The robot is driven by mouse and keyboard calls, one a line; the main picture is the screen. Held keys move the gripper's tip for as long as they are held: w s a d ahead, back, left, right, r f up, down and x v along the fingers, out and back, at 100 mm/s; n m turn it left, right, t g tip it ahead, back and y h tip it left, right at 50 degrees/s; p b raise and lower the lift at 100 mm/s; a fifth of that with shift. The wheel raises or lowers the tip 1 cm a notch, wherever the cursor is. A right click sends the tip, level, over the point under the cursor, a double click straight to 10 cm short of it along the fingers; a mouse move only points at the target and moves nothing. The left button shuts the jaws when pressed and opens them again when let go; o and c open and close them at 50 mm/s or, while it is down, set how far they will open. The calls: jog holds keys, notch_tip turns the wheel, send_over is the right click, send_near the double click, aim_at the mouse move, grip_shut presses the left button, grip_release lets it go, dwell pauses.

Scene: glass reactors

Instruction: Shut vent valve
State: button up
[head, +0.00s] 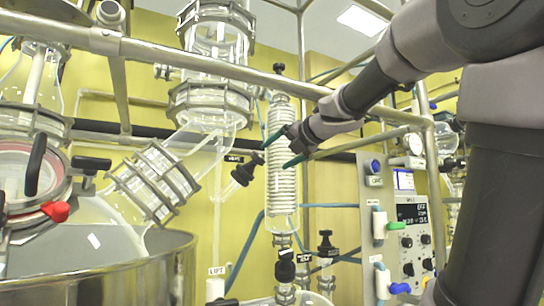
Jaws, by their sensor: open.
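The vent valve (242,174) is a small valve with a black handle on a glass stub, left of the coiled glass condenser. A small dark tag (233,158) sits just above it; its lettering is too small to read surely. My gripper (284,149) reaches in from the upper right in front of the condenser. Its two green-tipped fingers are spread apart with nothing between them. The fingertips point left toward the valve and appear apart from it. The depth between them is hard to tell.
The coiled condenser (282,180) stands behind my gripper. A metal rail (200,60) crosses above. A steel vessel (150,270) with a glass lid is at lower left. A control panel (412,235) with knobs is at right. Black-capped valves (326,245) stand below.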

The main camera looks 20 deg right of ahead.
aim_at(258, 154)
jog(key=w+n+y, duration=0.1)
jog(key=w+r+n+y, duration=0.1)
jog(key=w+n+y, duration=0.1)
jog(key=w+r+n+g+y, duration=0.1)
jog(key=w+y, duration=0.1)
jog(key=shift+w, duration=0.2)
jog(key=n+y, duration=0.1)
jog(key=n+g, duration=0.1)
jog(key=n, duration=0.1)
jog(key=shift+w+d+y, duration=0.2)
jog(key=shift+w+y, duration=0.2)
jog(key=w+d+f+n+g+y, duration=0.15)
jog(key=d+n+g+y, duration=0.3)
jog(key=n, duration=0.75)
jog(key=shift+g, duration=0.25)
jog(key=x, duration=1.1)
jog(key=shift+a+r, duration=0.2)
jog(key=shift+a, duration=0.15)
jog(key=shift+c, duration=0.4)
jog(key=c, duration=1.3)
